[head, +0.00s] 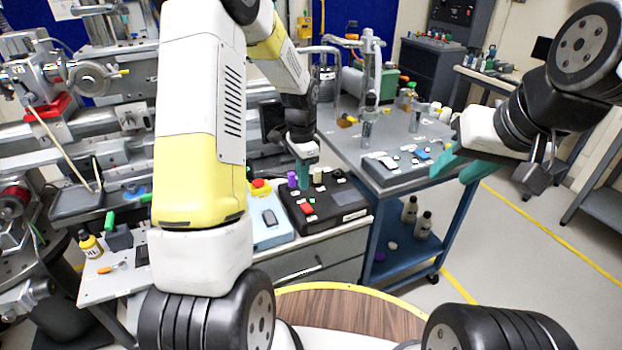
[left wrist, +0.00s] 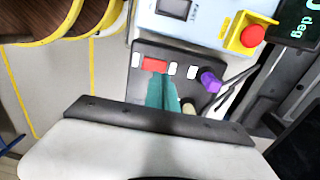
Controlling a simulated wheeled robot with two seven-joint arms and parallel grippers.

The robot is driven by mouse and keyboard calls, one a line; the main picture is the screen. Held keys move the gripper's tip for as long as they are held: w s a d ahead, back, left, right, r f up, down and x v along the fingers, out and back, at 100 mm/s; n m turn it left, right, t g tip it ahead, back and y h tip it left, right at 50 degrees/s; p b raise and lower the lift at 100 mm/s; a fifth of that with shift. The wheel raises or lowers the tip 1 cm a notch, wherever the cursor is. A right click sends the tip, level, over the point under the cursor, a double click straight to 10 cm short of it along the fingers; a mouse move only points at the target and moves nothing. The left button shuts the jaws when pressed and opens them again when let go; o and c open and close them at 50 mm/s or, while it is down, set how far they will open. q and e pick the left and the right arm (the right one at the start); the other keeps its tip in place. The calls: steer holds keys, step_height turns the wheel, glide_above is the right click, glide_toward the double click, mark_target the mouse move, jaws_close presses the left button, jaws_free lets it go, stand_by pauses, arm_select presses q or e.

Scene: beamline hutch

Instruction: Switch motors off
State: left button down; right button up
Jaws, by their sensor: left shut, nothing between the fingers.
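A black control box (head: 341,214) stands on the bench in the head view. It carries a red rocker switch (head: 306,208), a purple knob (head: 291,179), a beige knob (head: 318,175) and a black knob. My left gripper (head: 303,184) is shut and empty, pointing down over the box between the purple and beige knobs. In the left wrist view its teal fingertips (left wrist: 158,80) appear close beside the red switch (left wrist: 155,64); I cannot tell if they touch. The purple knob (left wrist: 210,80) shows to their right. My right gripper (head: 461,168) is open and empty, away from the box.
A pale blue box (head: 270,236) with a red emergency button (head: 259,184) adjoins the control box. A blue cart (head: 352,155) with another switch panel (head: 400,170) stands to the right. Beamline hardware fills the left. Floor at right is clear.

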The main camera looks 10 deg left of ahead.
arm_select(q)
step_height(320, 180, up, 8)
steer(key=w, duration=0.1)
steer(key=shift+a+f, duration=0.15)
steer(key=shift+a, duration=0.1)
